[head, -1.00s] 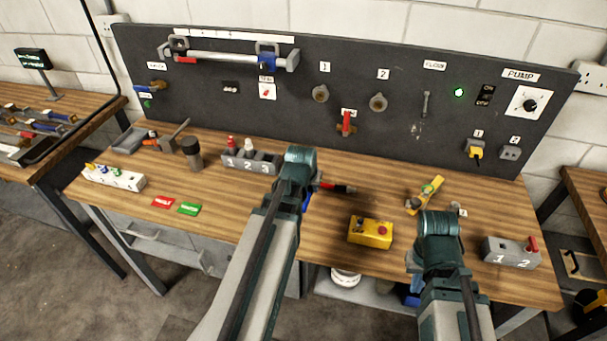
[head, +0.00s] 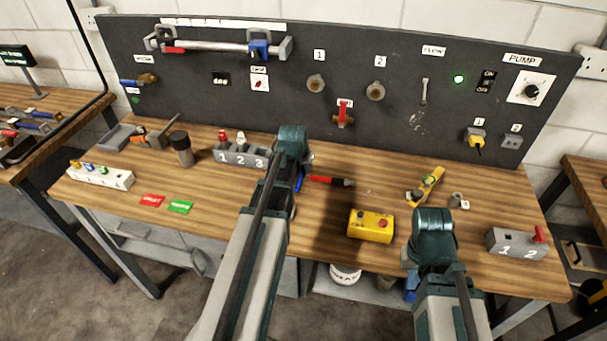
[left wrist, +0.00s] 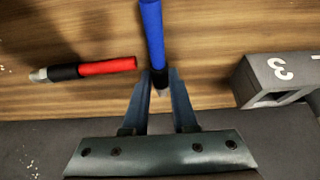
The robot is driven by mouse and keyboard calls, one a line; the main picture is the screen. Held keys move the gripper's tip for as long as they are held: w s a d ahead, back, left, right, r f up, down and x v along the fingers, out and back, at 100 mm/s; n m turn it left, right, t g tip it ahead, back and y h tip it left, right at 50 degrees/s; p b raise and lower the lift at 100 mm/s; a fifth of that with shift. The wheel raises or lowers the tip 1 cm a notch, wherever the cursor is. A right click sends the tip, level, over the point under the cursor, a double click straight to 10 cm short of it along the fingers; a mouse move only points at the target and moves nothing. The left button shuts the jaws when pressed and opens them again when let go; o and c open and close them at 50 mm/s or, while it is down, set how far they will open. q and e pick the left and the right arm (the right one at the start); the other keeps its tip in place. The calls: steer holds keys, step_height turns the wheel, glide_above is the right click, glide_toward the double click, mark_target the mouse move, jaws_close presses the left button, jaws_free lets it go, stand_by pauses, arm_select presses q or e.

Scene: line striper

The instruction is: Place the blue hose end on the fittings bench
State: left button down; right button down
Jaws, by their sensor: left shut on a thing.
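The blue hose end (left wrist: 152,35) is between the fingertips of my left gripper (left wrist: 158,82) in the left wrist view. The jaws are shut on its dark collar, and the blue part points away from the palm. In the head view a bit of the blue (head: 299,183) shows beside my left forearm, which hides the gripper. The wooden bench (head: 330,220) lies below; I cannot tell whether the hose end touches it. My right gripper is hidden behind its own arm in the head view. No label shows which bench is the fittings bench.
A red hose end (left wrist: 105,67) lies close beside the blue one. A grey numbered block (head: 240,155) stands to the left, and a yellow box (head: 371,226) to the right. A dark panel (head: 210,110) rises behind. Another bench (head: 60,108) with several fittings stands at far left.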

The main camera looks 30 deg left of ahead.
arm_select(q)
steer(key=shift+a+f, duration=0.1)
steer(key=shift+f, duration=0.1)
steer(key=shift+f, duration=0.15)
steer(key=c, duration=0.7)
jaws_free()
steer(key=shift+p+v, duration=0.7)
steer(key=shift+v, duration=0.1)
steer(key=p+v, duration=0.9)
steer(key=v, duration=0.2)
steer(key=shift+p, duration=0.3)
